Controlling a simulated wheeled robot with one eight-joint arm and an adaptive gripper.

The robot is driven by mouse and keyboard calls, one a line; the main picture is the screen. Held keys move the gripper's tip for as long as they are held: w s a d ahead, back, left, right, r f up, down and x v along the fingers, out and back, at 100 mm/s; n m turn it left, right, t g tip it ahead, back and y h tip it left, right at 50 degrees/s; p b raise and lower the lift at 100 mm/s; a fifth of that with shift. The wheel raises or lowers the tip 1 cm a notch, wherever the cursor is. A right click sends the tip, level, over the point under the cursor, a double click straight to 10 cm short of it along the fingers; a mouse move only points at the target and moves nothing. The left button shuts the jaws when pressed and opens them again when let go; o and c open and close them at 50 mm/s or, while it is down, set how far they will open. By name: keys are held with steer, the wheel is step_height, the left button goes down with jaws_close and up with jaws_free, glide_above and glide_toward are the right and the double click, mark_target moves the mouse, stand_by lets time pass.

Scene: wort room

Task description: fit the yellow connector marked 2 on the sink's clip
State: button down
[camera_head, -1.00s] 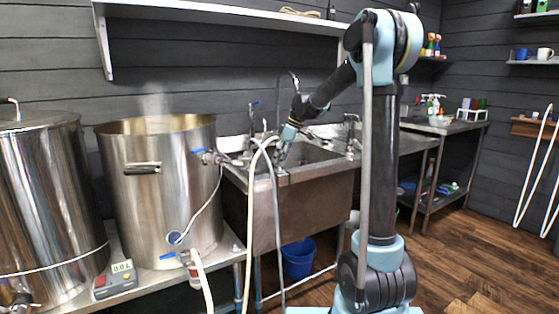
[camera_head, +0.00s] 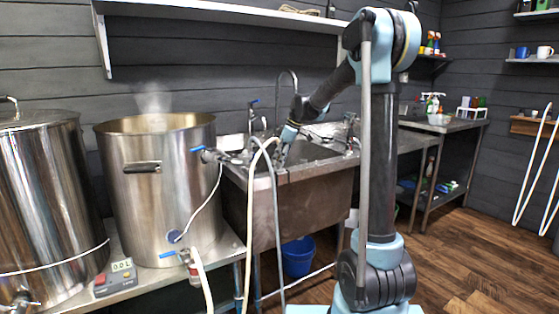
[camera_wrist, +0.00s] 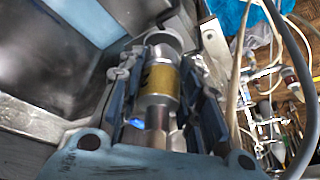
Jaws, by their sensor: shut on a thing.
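The yellow connector (camera_wrist: 161,80) is a metal cylinder with a yellow band, seen in the wrist view between my fingers. A dark mark shows at the left of the band, but I cannot read it. My gripper (camera_wrist: 160,62) is shut on the connector, one finger on each side. A round grey metal piece lies just beyond the connector's far end; I cannot tell whether it is the clip or whether they touch. In the head view my gripper (camera_head: 283,157) is at the front left rim of the steel sink (camera_head: 312,205), and the connector is too small to make out.
A pale hose (camera_head: 249,225) and a grey hose (camera_head: 276,230) hang over the sink's front. A steaming steel kettle (camera_head: 135,205) stands left of the sink. A blue bucket (camera_head: 298,257) sits beneath. The wrist view shows a dark hose (camera_wrist: 296,60) at the right.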

steer(key=shift+f, duration=0.65)
steer(key=c, duration=1.1)
jaws_free()
steer(key=shift+o, duration=0.2)
steer(key=w+v, duration=0.1)
steer(key=v, duration=1.1)
steer(key=s+d+f+m+h, duration=0.1)
steer(key=s+d+f+m, duration=0.1)
steer(key=s+d, duration=0.35)
steer(key=s+d+f+m, duration=0.2)
steer(key=s+f+m, duration=0.1)
steer(key=s, duration=0.6)
steer(key=s+d+f+m+h, duration=0.1)
steer(key=s+d+f+m, duration=0.1)
steer(key=s+d, duration=0.35)
steer(key=s+d+f+m+h, duration=0.1)
steer(key=s+d+f+m, duration=0.2)
steer(key=s+f, duration=0.5)
steer(key=s+d+f+m+t+h, duration=0.1)
steer(key=s+d+f+m, duration=0.2)
steer(key=s+f, duration=0.6)
steer(key=s+m, duration=0.2)
steer(key=s, duration=0.1)
steer(key=shift+s+d, duration=0.2)
steer(key=shift+s, duration=0.2)
